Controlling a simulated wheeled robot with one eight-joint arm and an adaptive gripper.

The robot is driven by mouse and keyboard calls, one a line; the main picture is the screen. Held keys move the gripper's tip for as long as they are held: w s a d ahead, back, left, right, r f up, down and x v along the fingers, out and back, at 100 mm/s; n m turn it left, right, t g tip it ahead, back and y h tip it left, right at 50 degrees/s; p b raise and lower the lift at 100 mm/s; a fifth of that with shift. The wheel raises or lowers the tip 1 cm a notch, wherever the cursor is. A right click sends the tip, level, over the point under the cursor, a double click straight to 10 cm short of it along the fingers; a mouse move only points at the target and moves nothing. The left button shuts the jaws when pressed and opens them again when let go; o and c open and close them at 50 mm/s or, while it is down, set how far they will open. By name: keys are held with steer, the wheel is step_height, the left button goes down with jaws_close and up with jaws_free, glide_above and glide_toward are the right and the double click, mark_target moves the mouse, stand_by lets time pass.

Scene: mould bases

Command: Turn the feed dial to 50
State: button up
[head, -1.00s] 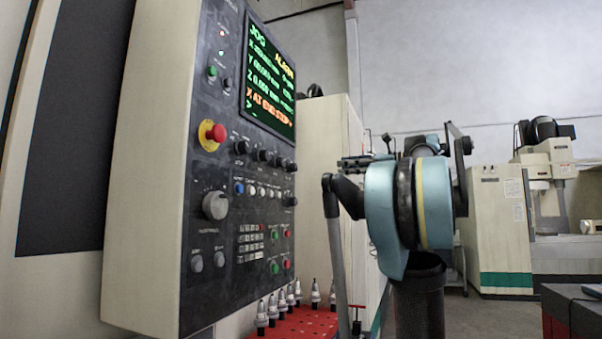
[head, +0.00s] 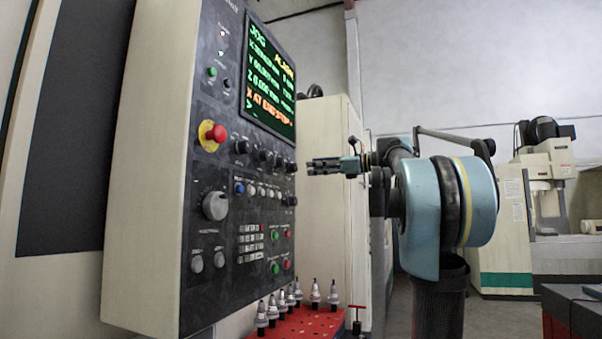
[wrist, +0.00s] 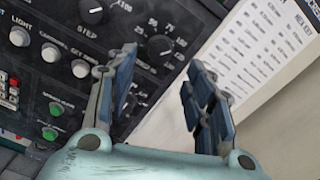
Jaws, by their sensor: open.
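A round black dial with numbers around it, 50 and 75 among them (wrist: 160,46), shows in the wrist view just beyond my fingertips. It appears to be the feed dial; its name label does not show and I cannot read its setting. In the head view it seems to be the rightmost black knob of the upper row (head: 291,167). My gripper (head: 309,167) is open and empty, pointing left at the panel's right edge, apparently short of the knob. In the wrist view my two fingers (wrist: 162,57) stand wide apart, below the dial.
The dark control panel (head: 222,270) carries a STEP dial (wrist: 92,10), a red emergency stop (head: 214,133) and several buttons. Another black knob (wrist: 130,103) is partly behind my left finger. A red rack (head: 310,322) with tool holders stands below. A printed sheet (wrist: 265,45) is beyond the panel edge.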

mark_target(296, 168)
steer(key=shift+x, duration=3.35)
steer(key=c, duration=1.1)
steer(key=shift+s+d, duration=0.1)
steer(key=shift+d, duration=0.05)
